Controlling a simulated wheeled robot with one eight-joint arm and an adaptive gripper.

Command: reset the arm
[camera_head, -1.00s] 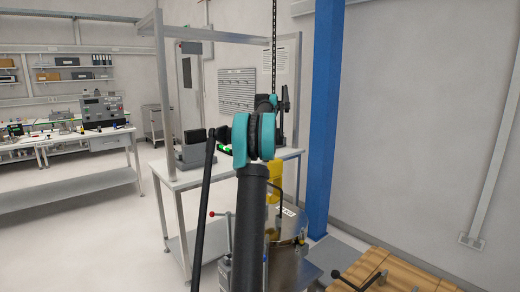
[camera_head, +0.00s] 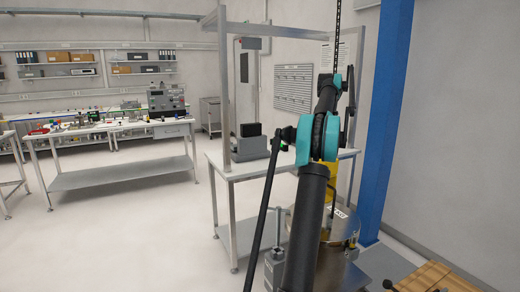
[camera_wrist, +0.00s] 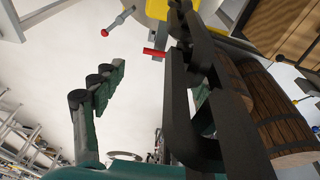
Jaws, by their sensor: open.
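My gripper (camera_wrist: 158,85) is open in the wrist view, with one dark green finger pad at the left. A large black chain (camera_wrist: 192,130) crosses close to the camera and covers most of the right finger. I see nothing held between the fingers. In the head view my black and teal arm reaches up at centre right, and its links hide the gripper. The chain also hangs from above in the head view (camera_head: 338,18), behind the arm. I cannot tell whether chain and gripper touch.
A blue column (camera_head: 388,120) stands right of the arm. A metal-framed bench (camera_head: 240,170) stands behind it, and a workbench (camera_head: 125,178) at the left. A round metal vessel (camera_head: 340,235) is below. Wooden barrels (camera_wrist: 284,112) show in the wrist view. The left floor is clear.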

